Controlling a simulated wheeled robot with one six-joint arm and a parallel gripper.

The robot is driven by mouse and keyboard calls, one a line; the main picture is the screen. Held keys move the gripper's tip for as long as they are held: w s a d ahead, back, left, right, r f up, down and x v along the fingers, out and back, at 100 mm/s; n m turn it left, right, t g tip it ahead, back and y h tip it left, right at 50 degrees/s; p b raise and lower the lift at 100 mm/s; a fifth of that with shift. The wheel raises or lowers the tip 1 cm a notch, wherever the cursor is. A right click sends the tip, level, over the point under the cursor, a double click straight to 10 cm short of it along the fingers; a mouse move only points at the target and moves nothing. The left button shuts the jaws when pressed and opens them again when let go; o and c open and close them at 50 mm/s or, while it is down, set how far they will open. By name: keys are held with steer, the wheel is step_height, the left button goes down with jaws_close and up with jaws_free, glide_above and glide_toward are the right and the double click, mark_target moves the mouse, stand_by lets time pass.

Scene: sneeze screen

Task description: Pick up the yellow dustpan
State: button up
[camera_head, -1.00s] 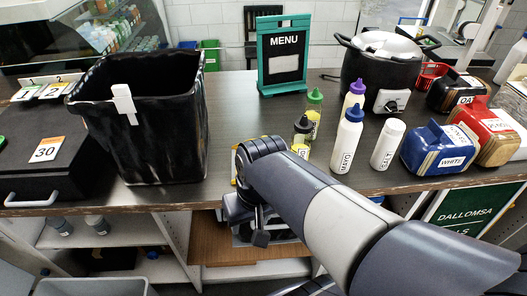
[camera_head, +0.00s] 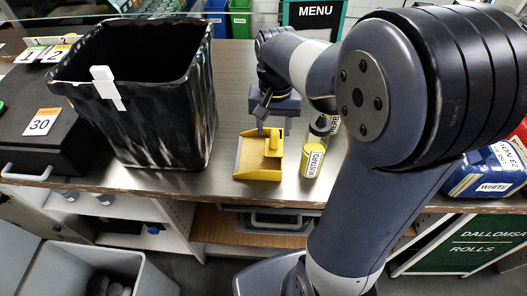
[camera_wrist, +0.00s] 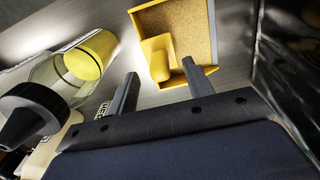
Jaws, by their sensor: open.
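The yellow dustpan (camera_head: 250,166) lies on the dark counter near its front edge, between the black bin and the mustard bottle. Its raised handle (camera_head: 273,147) points toward the back, at my gripper. My gripper (camera_head: 274,128) is open and empty, just behind and above the handle end. In the wrist view my two fingers (camera_wrist: 161,84) stand apart, with the dustpan's handle (camera_wrist: 157,58) beyond and between their tips. The pan (camera_wrist: 192,28) lies further off, with a speckled brown inside. I cannot tell whether either finger touches the handle.
A mustard bottle (camera_head: 314,153) stands close to the right of the dustpan; it also shows in the wrist view (camera_wrist: 84,68). The tall black bin (camera_head: 160,125) stands to the left. A blue container (camera_head: 490,172) is at the right. My arm hides much of the counter's right side.

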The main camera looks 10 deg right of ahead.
mark_target(275, 133)
steer(key=shift+d+f+p, duration=0.15)
steer(key=shift+f+p, duration=0.25)
steer(key=shift+f, duration=2.35)
steer(key=shift+c, duration=0.4)
jaws_close()
